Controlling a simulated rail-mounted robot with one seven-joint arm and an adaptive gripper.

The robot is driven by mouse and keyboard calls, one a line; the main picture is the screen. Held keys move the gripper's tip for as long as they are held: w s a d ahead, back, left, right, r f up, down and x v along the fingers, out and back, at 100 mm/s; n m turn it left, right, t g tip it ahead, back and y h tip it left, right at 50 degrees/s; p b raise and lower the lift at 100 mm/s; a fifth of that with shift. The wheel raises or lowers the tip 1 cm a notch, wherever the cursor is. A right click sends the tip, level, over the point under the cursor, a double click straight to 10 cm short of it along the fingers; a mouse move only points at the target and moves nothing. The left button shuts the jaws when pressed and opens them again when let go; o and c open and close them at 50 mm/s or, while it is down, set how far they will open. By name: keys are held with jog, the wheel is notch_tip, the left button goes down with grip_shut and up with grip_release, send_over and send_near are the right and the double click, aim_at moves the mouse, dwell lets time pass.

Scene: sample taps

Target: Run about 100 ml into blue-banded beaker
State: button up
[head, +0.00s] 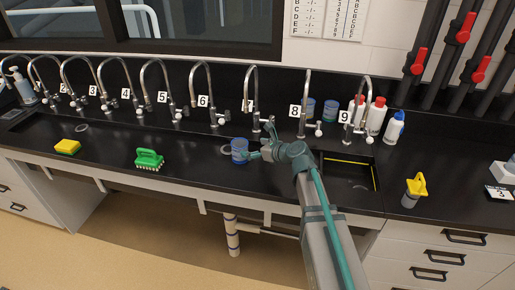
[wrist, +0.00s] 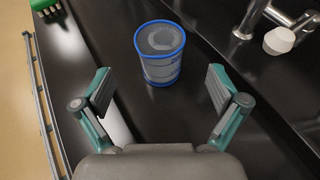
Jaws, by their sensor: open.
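A beaker with a blue band at its rim (head: 239,152) stands upright in the black trough below and slightly left of tap 7 (head: 256,95). In the wrist view the beaker (wrist: 160,68) stands ahead of the fingers, between their lines, and neither finger touches it. It looks clear, with a pale round patch inside; I cannot tell whether it holds water. My gripper (head: 259,145) is open and just right of the beaker. In the wrist view my gripper (wrist: 160,87) shows both fingers spread wide and empty.
Several numbered taps line the trough. Two bluish beakers (head: 330,109) and several bottles (head: 376,115) stand at the back right. A green brush (head: 149,158) and yellow sponge (head: 68,146) lie to the left. A yellow-topped item (head: 414,190) stands right of the sink basin (head: 348,176).

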aim_at(234, 144)
jog(key=p+x, duration=0.1)
jog(key=x, duration=0.7)
jog(key=shift+w+a+f+p, duration=0.1)
jog(key=shift+w+a+p, duration=0.1)
jog(key=shift+p, duration=0.1)
jog(key=c, duration=1.2)
jog(key=shift+s+d, duration=0.2)
jog(key=shift+d, duration=0.6)
jog(key=shift+s+d, duration=0.2)
jog(key=shift+d, duration=0.6)
jog(key=o, duration=1.2)
